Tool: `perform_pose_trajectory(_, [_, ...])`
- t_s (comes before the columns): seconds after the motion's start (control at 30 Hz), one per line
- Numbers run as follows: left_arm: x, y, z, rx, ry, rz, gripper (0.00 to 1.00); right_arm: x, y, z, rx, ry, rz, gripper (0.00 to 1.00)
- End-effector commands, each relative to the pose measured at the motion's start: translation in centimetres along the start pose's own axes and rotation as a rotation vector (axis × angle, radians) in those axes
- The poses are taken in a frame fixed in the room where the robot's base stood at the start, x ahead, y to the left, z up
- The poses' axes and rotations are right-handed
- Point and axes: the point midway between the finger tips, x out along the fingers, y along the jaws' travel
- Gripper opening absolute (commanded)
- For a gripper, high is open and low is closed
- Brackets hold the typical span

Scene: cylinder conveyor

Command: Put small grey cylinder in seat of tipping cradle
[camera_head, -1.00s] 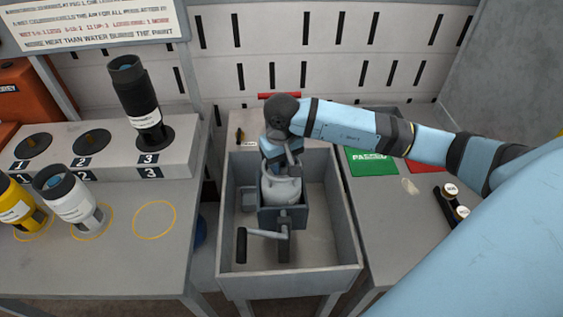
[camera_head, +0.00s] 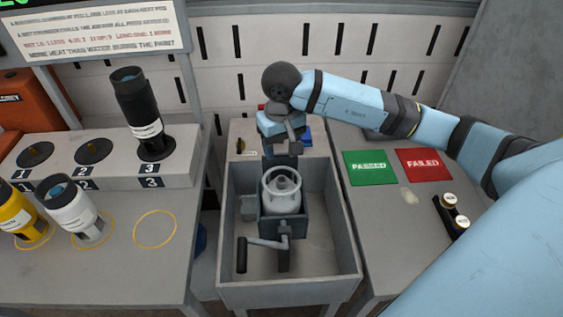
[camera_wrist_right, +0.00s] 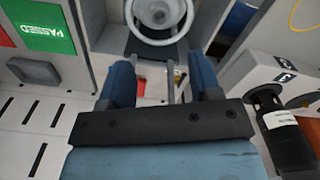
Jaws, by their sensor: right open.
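The small grey cylinder (camera_head: 283,199), pale with a ring-shaped top, sits upright in the tipping cradle (camera_head: 268,228) inside a grey tub. The cradle's box walls surround its lower part, which is hidden. In the right wrist view, the cylinder's ring (camera_wrist_right: 160,38) shows at the top, beyond the fingers. My right gripper (camera_head: 282,148) is just behind and above the cylinder, apart from it. In the wrist view, its two blue fingers (camera_wrist_right: 160,82) stand wide apart with nothing between them. My left gripper is not in view.
The grey tub (camera_head: 352,262) has raised walls, and a crank handle (camera_head: 241,254) sticks out at the cradle's front. Black, white and yellow cylinders stand at left. Green PASSED (camera_head: 371,167) and red FAILED (camera_head: 424,163) mats lie on the right table.

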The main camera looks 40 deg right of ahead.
Motion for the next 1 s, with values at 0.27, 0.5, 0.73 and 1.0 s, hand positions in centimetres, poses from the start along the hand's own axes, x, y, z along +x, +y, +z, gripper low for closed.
perform_pose_trajectory(0.27, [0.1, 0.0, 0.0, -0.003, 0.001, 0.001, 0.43, -3.3, 0.0, 0.0, 0.000, 0.001, 0.001, 0.58])
perform_pose_trajectory(0.5, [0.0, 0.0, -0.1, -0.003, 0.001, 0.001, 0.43, -3.6, 0.0, 0.0, 0.000, -0.001, 0.001, 0.58])
perform_pose_trajectory(0.73, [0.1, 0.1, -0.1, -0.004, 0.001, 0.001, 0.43, -3.6, 0.0, 0.0, 0.000, -0.001, 0.001, 0.58])
perform_pose_trajectory(1.0, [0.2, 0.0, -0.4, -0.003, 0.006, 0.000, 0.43, -3.5, 0.0, 0.0, 0.000, -0.001, 0.001, 0.58])
